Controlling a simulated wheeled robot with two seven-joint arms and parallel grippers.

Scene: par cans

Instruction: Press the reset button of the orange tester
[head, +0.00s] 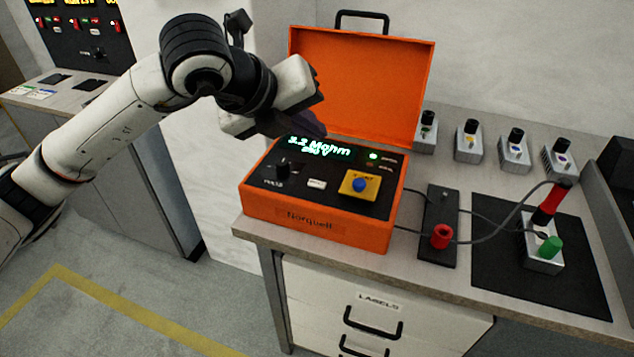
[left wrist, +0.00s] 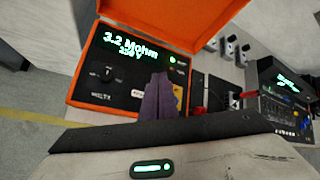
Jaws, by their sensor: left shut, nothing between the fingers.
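The orange tester (head: 318,227) stands on the bench with its lid open. Its display (head: 318,147) reads 3.2 Mohm and 250 V, and a green lamp (head: 373,156) is lit. The panel has a black knob (head: 282,167), a small white piece (head: 317,184) and a blue button (head: 360,185) on a yellow plate; I cannot read which is marked reset. My left gripper (head: 312,127) is shut and empty, above the back left of the panel. In the left wrist view, its dark fingers (left wrist: 158,98) partly hide the yellow plate (left wrist: 178,95). My right gripper is not in view.
The raised lid (head: 365,85) stands behind the panel. To the right are a black block with a red socket (head: 441,236), cables, and a grey box with a green knob (head: 549,247) on a dark mat (head: 490,275). Several small grey boxes line the back.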

